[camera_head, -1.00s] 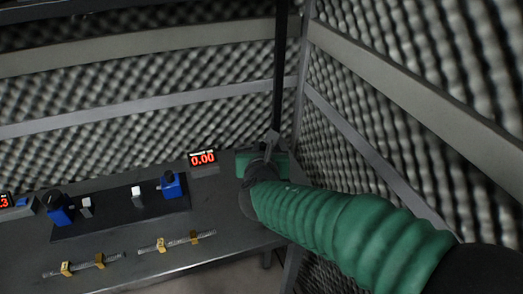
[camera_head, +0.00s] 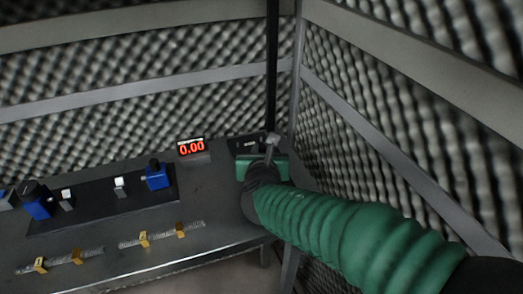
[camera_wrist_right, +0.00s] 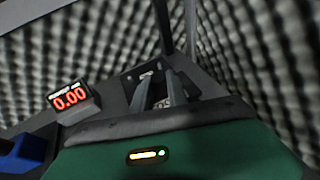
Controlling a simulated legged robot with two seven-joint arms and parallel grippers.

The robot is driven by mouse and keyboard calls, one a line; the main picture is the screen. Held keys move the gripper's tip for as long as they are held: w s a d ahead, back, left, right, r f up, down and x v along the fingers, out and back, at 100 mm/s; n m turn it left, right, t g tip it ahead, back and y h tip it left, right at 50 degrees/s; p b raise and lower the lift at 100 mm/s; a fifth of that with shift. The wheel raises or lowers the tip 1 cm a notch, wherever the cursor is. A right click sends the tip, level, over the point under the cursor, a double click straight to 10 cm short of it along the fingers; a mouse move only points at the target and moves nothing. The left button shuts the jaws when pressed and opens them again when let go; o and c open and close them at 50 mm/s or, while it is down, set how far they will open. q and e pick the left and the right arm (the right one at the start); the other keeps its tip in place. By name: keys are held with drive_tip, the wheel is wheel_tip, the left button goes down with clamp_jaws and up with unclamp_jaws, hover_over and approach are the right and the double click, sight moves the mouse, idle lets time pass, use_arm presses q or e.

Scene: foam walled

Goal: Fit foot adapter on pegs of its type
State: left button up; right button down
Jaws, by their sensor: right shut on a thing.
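My right gripper (camera_head: 271,140) is over the right end of the grey bench, its arm coming in from the right in a green sleeve. In the right wrist view its two grey fingers (camera_wrist_right: 165,82) are shut on a small grey piece (camera_wrist_right: 164,102), mostly hidden between them. I cannot make out its shape, or tell whether it is the foot adapter. A dark tray or plate (camera_head: 240,146) with a small pale mark lies just behind the gripper. I cannot clearly identify any pegs. My left gripper is not in view.
A red display reading 0.00 (camera_head: 191,149) stands left of the gripper. Further left, a black plate (camera_head: 98,201) carries blue clamps (camera_head: 157,176) and white blocks (camera_head: 121,187). Rods with yellow blocks (camera_head: 162,235) lie in front. Foam walls (camera_head: 400,95) and a dark post (camera_head: 272,80) are close by.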

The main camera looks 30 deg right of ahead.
drive_tip(key=shift+a, duration=0.45)
drive_tip(key=shift+r, duration=0.1)
drive_tip(key=shift+d, duration=0.15)
drive_tip(key=shift+b, duration=0.35)
idle(0.4)
drive_tip(key=shift+f+b, duration=1.35)
drive_tip(key=c, duration=1.2)
unclamp_jaws()
drive_tip(key=shift+c, duration=0.2)
